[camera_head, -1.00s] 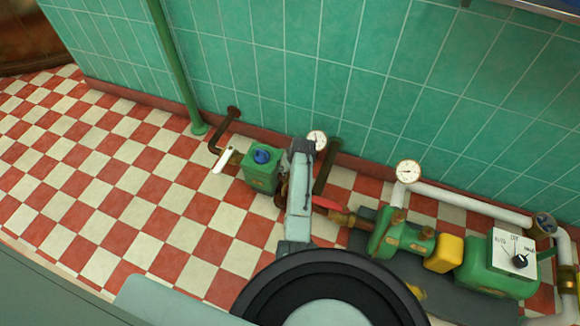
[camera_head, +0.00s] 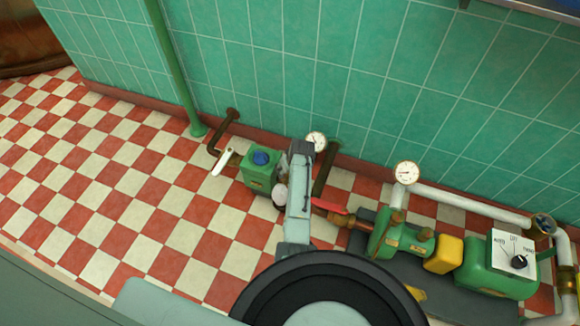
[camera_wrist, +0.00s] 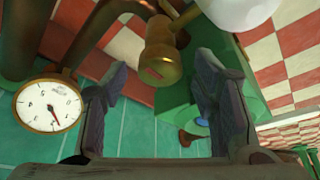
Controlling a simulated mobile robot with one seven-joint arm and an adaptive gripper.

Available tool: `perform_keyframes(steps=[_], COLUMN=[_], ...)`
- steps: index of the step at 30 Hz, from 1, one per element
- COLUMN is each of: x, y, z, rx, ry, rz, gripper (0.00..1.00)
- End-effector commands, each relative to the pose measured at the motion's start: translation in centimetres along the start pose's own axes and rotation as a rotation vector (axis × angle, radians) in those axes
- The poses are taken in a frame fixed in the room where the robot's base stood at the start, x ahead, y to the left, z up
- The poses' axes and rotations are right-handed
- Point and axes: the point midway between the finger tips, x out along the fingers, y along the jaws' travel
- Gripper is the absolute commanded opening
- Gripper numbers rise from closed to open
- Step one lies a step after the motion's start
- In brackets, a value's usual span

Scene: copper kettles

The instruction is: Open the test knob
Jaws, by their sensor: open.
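My gripper (camera_wrist: 160,64) is open in the wrist view, with nothing held between its fingers. A green box with a blue cap (camera_head: 261,157) stands left of my arm.
A pressure gauge (camera_wrist: 48,105) is close to the left finger. A red lever (camera_head: 330,206) and a green pump (camera_head: 396,240) stand right of my arm. A panel with a black selector (camera_head: 519,262) is further right. The checkered floor (camera_head: 120,200) at left is clear.

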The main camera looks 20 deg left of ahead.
Motion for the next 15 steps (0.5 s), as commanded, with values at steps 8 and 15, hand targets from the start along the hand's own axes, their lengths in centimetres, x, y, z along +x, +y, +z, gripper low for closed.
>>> perform_keyframes(steps=[8,15], x=[-3.3,-8.2], y=[0.1,0.1], z=[0.0,0.0], rx=[0.0,0.0], ry=[0.003,0.003], rz=[0.002,0.002], gripper=[0.54,0.54])
